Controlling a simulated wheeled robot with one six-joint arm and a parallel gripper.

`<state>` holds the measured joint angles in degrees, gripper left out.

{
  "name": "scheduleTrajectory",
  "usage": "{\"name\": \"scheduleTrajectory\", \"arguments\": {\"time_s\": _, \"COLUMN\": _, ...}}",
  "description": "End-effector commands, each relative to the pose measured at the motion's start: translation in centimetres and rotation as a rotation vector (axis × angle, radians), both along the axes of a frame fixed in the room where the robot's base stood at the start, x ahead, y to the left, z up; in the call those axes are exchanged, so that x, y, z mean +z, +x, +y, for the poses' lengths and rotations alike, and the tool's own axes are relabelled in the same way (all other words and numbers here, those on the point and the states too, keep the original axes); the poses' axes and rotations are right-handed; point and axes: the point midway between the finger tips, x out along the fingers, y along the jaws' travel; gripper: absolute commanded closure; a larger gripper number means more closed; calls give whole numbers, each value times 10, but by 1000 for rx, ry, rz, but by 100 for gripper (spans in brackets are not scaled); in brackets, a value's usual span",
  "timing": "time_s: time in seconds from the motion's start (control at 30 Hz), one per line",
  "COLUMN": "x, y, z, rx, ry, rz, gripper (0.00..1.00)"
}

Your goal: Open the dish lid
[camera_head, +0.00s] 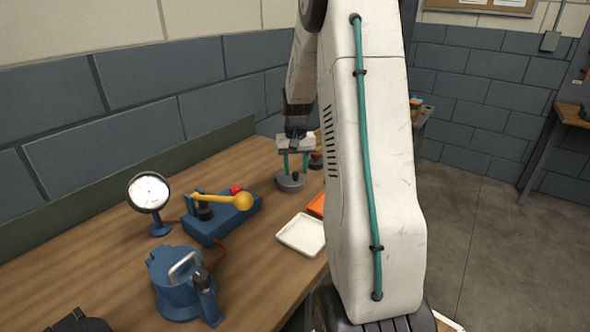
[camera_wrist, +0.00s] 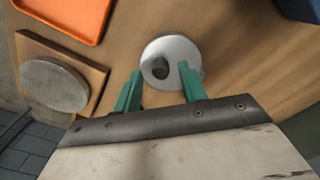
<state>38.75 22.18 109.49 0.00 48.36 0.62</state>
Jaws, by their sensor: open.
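The dish, a round grey metal one with its lid (camera_head: 290,184) on top, stands on the wooden bench at the far end, partly behind my arm in the head view. In the wrist view the pale round lid (camera_wrist: 183,52) shows from above, with a dark knob (camera_wrist: 159,68) on it. My gripper (camera_head: 293,170) points down over the dish, with its green fingers apart. In the wrist view my gripper (camera_wrist: 160,74) has one finger left of the knob and one to its right, with gaps to it. I cannot tell whether the fingertips touch the lid.
An orange tray (camera_wrist: 70,30) and a square wooden board with a round grey disc (camera_wrist: 54,84) lie beside the dish.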

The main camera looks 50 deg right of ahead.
Motion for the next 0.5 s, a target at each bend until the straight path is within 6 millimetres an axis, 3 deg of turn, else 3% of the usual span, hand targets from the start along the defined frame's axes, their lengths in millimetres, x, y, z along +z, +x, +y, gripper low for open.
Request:
{"name": "scheduleTrajectory", "arguments": {"time_s": 0.37, "x": -10, "y": 1, "z": 2, "rx": 3, "ry": -1, "rz": -1, "gripper": 59}}
{"name": "scheduleTrajectory", "arguments": {"time_s": 0.4, "x": -10, "y": 1, "z": 2, "rx": 3, "ry": -1, "rz": -1, "gripper": 61}}
{"name": "scheduleTrajectory", "arguments": {"time_s": 0.5, "x": -10, "y": 1, "z": 2, "rx": 4, "ry": -1, "rz": -1, "gripper": 89}}
